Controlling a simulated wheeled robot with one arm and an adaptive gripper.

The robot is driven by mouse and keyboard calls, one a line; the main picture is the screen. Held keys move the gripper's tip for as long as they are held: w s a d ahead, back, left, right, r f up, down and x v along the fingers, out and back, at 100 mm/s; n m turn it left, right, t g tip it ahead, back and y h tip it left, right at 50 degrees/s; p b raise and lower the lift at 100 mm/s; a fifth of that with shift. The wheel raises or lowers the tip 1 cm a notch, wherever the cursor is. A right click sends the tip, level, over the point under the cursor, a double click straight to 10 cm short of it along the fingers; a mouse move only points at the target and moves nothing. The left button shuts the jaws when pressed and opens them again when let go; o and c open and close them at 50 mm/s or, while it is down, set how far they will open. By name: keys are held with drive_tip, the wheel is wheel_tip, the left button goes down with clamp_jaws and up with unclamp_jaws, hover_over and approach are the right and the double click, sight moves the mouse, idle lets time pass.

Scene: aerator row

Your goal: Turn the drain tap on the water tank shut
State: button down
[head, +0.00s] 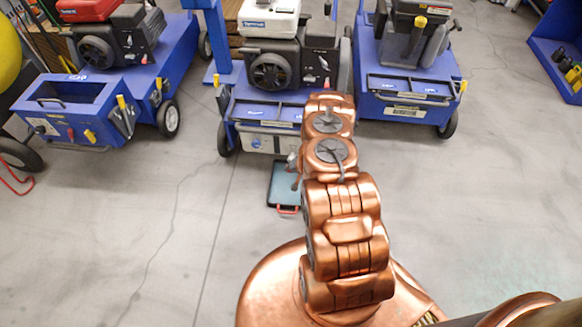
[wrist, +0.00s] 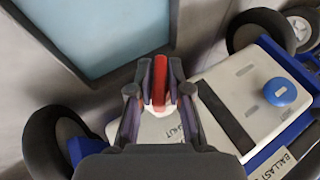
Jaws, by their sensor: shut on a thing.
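The red tap handle (wrist: 160,66) shows in the wrist view as a narrow upright bar. My gripper (wrist: 160,80) is shut on it, one finger on each side. A small pale tap body shows just below the handle, partly hidden by the fingers. The white water tank (wrist: 222,78) lies to the right, with a dark strap and a blue round cap (wrist: 280,91). A label reading "SHUT" is partly covered by my gripper. In the head view the tank (head: 257,144) sits low on the front of the middle blue cart; my arm hides most of the grip.
A dark-rimmed tray with a light blue inside (wrist: 100,30) lies on the floor by the tap; it also shows in the head view (head: 283,183). Cart wheels (wrist: 52,140) flank the tank. Other blue carts (head: 75,110) stand either side. The front floor is open.

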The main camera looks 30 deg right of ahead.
drive_tip(key=shift+d+r+n+g+h+p, duration=0.1)
drive_tip(key=shift+r+n+g+h+p, duration=0.05)
drive_tip(key=shift+g+h+p, duration=0.4)
drive_tip(key=shift+r+n+g+h+p, duration=0.15)
drive_tip(key=shift+g+h+p, duration=0.2)
drive_tip(key=shift+h+p, duration=0.3)
drive_tip(key=shift+w+g+p, duration=0.1)
drive_tip(key=shift+g+p, duration=0.2)
drive_tip(key=shift+p, duration=0.45)
drive_tip(key=shift+f+g+h+p, duration=0.1)
drive_tip(key=shift+g+h+p, duration=0.3)
drive_tip(key=shift+p, duration=0.2)
drive_tip(key=shift+d+h+p, duration=0.1)
drive_tip(key=shift+h+p, duration=0.2)
drive_tip(key=shift+p, duration=0.05)
drive_tip(key=shift+s+f+p, duration=0.15)
drive_tip(key=shift+s+p, duration=0.05)
drive_tip(key=shift+p, duration=0.2)
drive_tip(key=shift+n+g+h+p, duration=0.3)
idle(0.4)
drive_tip(key=c, duration=1.3)
unclamp_jaws()
drive_tip(key=shift+w, duration=0.1)
drive_tip(key=shift+o, duration=0.5)
